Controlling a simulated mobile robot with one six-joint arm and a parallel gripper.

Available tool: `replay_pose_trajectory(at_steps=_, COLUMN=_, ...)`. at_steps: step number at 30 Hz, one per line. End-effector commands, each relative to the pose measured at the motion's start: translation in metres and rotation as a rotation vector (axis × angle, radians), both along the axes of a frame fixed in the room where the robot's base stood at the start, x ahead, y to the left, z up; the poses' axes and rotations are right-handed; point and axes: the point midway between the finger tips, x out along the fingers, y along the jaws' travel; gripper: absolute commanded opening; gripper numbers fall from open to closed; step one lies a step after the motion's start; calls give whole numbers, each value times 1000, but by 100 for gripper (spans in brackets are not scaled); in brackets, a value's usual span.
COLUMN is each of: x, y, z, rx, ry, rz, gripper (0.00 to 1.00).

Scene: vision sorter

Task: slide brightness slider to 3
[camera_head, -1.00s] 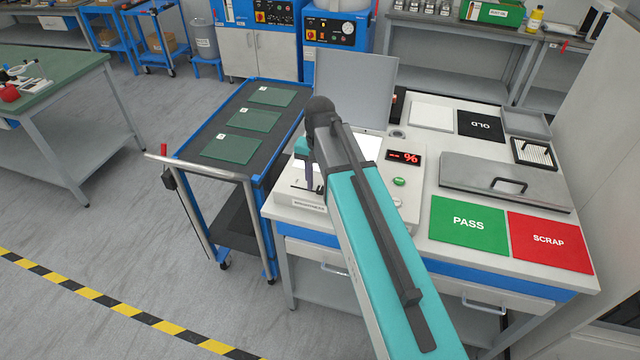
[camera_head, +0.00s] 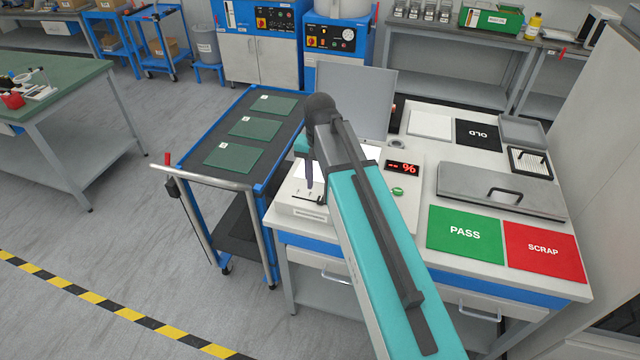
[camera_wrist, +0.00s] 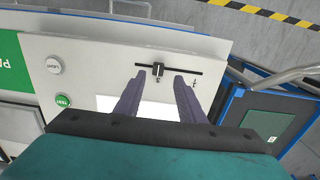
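The brightness slider shows in the wrist view as a small dark knob (camera_wrist: 158,69) near the middle of a thin black slot (camera_wrist: 184,69). My gripper (camera_wrist: 160,76) is open, with one purple-grey finger on each side of the knob. In the wrist view the fingertips lie close to the slot; I cannot tell whether they touch anything. In the head view my gripper (camera_head: 309,192) points down over the left front of the light panel device (camera_head: 307,212), and my arm hides much of it. The red display (camera_head: 403,168) shows dashes and a percent sign.
A green button (camera_wrist: 63,101) and a white button (camera_wrist: 53,65) sit on the panel. The green PASS mat (camera_head: 465,252), red SCRAP mat (camera_head: 545,270) and grey lidded box (camera_head: 500,207) lie to the right. A cart (camera_head: 205,178) with green boards stands left.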

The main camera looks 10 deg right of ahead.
Motion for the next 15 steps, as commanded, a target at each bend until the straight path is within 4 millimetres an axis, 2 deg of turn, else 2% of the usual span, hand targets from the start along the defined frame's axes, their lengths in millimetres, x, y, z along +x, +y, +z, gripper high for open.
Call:
replay_pose_trajectory(at_steps=1, x=0, y=0, z=9, rx=0, ry=0, rz=0, gripper=36)
replay_pose_trajectory(at_steps=15, x=0, y=0, z=57, rx=-1, ry=-2, rz=0, gripper=36)
